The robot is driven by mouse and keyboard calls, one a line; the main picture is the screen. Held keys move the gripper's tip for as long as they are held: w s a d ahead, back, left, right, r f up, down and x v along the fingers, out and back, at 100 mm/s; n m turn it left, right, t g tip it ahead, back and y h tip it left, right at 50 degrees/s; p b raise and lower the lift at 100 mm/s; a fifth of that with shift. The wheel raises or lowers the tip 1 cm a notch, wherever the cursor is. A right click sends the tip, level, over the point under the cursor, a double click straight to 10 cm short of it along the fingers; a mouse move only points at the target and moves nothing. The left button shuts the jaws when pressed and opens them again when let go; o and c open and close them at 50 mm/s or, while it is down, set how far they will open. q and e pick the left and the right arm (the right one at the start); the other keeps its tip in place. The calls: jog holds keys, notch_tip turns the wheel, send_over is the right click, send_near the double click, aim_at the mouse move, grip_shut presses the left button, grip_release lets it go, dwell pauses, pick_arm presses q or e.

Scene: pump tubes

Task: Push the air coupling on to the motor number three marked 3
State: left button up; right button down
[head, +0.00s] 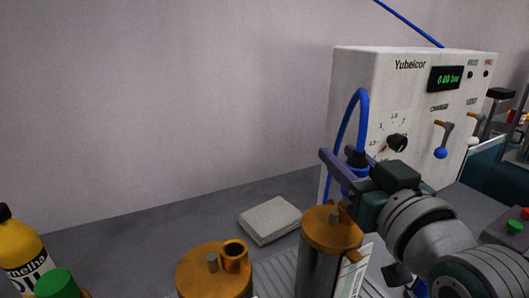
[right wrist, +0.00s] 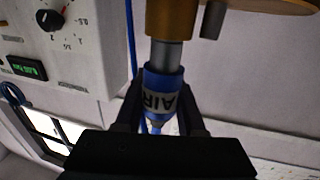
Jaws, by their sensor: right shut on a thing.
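The air coupling (right wrist: 163,85) is a blue sleeve with a white band lettered AIR, in the right wrist view. My right gripper (head: 345,167) is shut on it, above the right-hand motor (head: 331,232), which has a copper top. In the right wrist view a grey metal stem (right wrist: 167,55) runs from the coupling to a copper port (right wrist: 172,18). The stem's end meets or enters the port; how deep I cannot tell. A second copper-topped motor (head: 212,272) stands to the left, with an open port. No number 3 is legible on either. My left gripper is out of view.
A white Yubelcor test box (head: 350,68) with a dial and levers stands behind the gripper. A blue hose (head: 361,98) loops from the coupling. A grey pad (head: 270,219) lies on the table. A yellow bottle (head: 20,255) and green cap (head: 56,284) are far left.

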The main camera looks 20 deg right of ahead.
aim_at(361, 177)
jog(key=shift+c, duration=2.2)
grip_release()
jog(key=shift+f, duration=0.15)
jog(key=s, duration=0.3)
jog(key=s+a, duration=0.1)
jog(key=s, duration=0.6)
jog(key=shift+a, duration=0.25)
jog(key=shift+w, duration=0.1)
jog(key=s+a+n+g+y+p, duration=0.3)
jog(key=s+a+n+g+p, duration=0.15)
jog(key=s+g+p, duration=0.8)
notch_tip(361, 177, up, 38)
jog(key=s+g+p, duration=0.1)
jog(key=p, duration=3.4)
jog(key=shift+s+a+m+g+p, duration=0.3)
jog(key=shift+s+a+m+g, duration=0.05)
jog(key=shift+m, duration=0.1)
